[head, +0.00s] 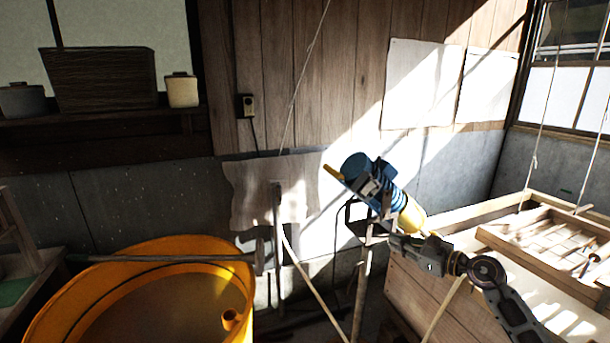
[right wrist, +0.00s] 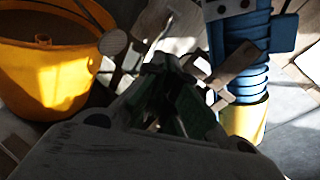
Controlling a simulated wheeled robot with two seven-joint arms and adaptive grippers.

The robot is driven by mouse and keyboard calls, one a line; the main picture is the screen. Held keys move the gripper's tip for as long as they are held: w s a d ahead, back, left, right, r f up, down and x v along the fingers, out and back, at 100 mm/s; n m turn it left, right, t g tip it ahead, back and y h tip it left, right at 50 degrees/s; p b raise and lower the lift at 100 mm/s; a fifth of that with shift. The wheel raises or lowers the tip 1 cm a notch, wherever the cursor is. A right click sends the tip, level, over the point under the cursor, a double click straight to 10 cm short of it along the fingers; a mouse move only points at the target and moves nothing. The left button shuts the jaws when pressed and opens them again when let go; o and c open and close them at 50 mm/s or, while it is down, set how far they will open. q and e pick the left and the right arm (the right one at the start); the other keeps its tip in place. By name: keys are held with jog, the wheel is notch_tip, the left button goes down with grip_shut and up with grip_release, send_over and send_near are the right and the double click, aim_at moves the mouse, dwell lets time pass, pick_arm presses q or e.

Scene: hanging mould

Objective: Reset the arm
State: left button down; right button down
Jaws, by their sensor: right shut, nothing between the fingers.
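My right arm comes in from the lower right in the head view, with its gripper (head: 398,241) just below the lower end of a blue and yellow machine (head: 372,182). The machine sits tilted on a narrow stand. In the right wrist view the gripper (right wrist: 165,65) is shut and empty, its fingers dark and partly in shadow. The ribbed blue body of the machine (right wrist: 240,70) stands to its right there, apparently apart from the fingers. My left gripper is not in view.
A yellow tub (head: 235,290) stands at lower left; it also shows in the wrist view (right wrist: 75,75). A wooden vat (head: 430,295) with a string-hung slatted frame (head: 540,235) is at right. A shelf (head: 100,125) with pots is at upper left.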

jog(key=d+f+m+t+h, duration=0.1)
jog(key=d+f+m+h, duration=0.15)
jog(key=f+m, duration=0.9)
jog(key=d+f+m+t+h, duration=0.1)
jog(key=d+f+m+t, duration=0.15)
jog(key=f+m, duration=0.9)
jog(key=s+d+f+m+g+h, duration=0.15)
jog(key=s+f, duration=0.25)
jog(key=f, duration=0.5)
jog(key=s+d+f+m+g+h, duration=0.1)
jog(key=s+f+m+h, duration=0.2)
jog(key=f, duration=0.7)
jog(key=s+d+f+m+g, duration=0.1)
jog(key=s+f+m, duration=0.3)
jog(key=f, duration=0.5)
jog(key=s+a+f+m+g+h, duration=0.15)
jog(key=s+f+m+g, duration=0.4)
jog(key=s+f, duration=1.4)
jog(key=s+a+f+m+g, duration=0.1)
jog(key=s+f+m+g, duration=0.1)
jog(key=s, duration=0.7)
jog(key=s+a+f+m+g, duration=0.1)
jog(key=s+a+f+m, duration=0.1)
jog(key=s, duration=0.8)
jog(key=s+a+f+m+g, duration=0.2)
jog(key=s+f, duration=0.1)
jog(key=s, duration=0.6)
jog(key=shift+s+f+m+g+h, duration=0.2)
jog(key=shift+f+m+g+h, duration=0.05)
jog(key=shift+m+g+h, duration=0.15)
